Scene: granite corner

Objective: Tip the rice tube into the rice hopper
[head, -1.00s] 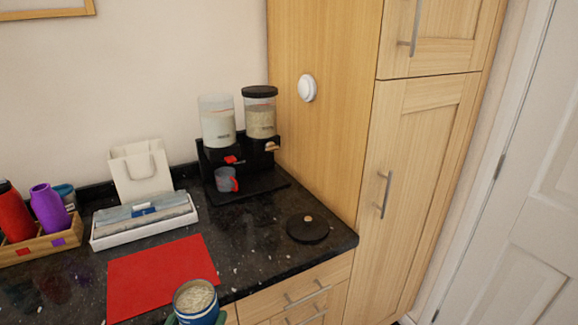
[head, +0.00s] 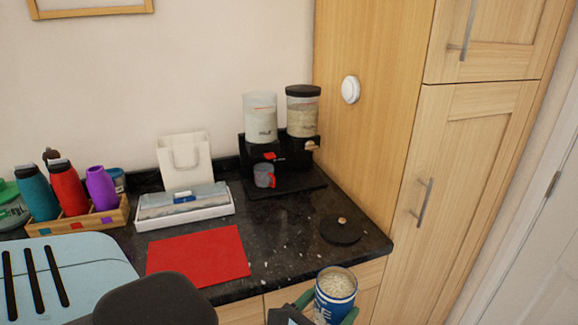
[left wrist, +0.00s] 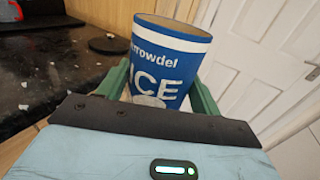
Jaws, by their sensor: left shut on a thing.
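The rice tube (head: 336,284) is a blue and white cylinder, open at the top, with pale grains inside. It is upright in front of the counter's front edge. My left gripper (head: 326,306) is shut on it, with green fingers on either side; the tube (left wrist: 165,60) also fills the middle of the left wrist view. Two clear hoppers stand on a black dispenser: the left hopper (head: 260,117) has no lid and holds white contents, the right hopper (head: 303,115) has a black lid and holds beige grains. Their labels are too small to read. My right gripper is out of view.
A round black lid (head: 342,231) lies on the dark counter. A grey-red cup (head: 264,175) stands under the dispenser. A red mat (head: 198,256), a white tray (head: 185,213), a paper bag (head: 186,162) and a bottle crate (head: 80,220) are leftward. A tall wooden cabinet (head: 375,120) bounds the right.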

